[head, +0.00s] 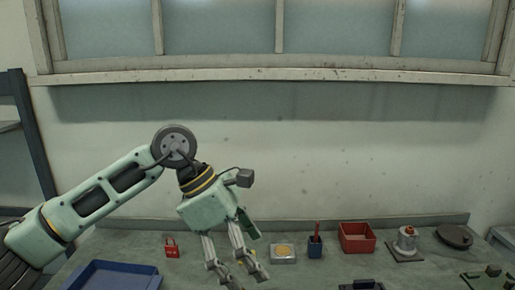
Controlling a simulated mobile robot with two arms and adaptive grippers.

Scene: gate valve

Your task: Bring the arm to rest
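My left arm comes in from the left and bends at a dark round joint. My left gripper (243,276) hangs from it, pointing down over the front of the bench. Its two fingers are spread apart, and nothing shows between them. The fingertips are close to the lower picture edge, and I cannot tell their height above the bench. My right gripper is not in view.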

